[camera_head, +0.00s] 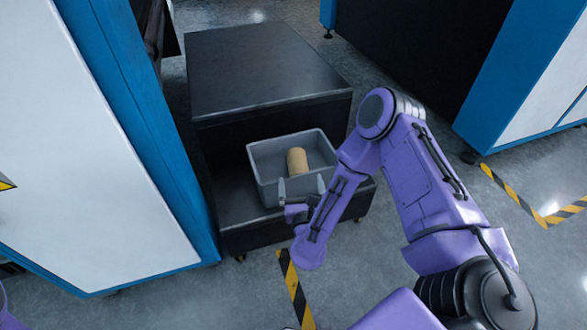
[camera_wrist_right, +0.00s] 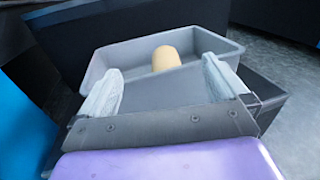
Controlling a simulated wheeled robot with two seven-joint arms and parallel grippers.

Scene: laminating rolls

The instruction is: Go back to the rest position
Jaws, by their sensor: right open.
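My right gripper (camera_head: 301,187) is open and empty at the near edge of a grey bin (camera_head: 265,162). In the right wrist view its two pale fingers (camera_wrist_right: 165,88) stand wide apart, with the grey bin (camera_wrist_right: 119,53) in front of them. A tan roll (camera_head: 297,161) lies inside the bin, apart from the fingers; it also shows in the right wrist view (camera_wrist_right: 166,59). My left gripper is not in view; only a bit of purple shows at the lower left edge of the head view.
The bin stands on the low front step of a black stand (camera_head: 255,70). A white and blue machine (camera_head: 80,140) stands close on the left, another (camera_head: 530,70) at the right. Grey floor with yellow-black tape (camera_head: 296,290) is open in front.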

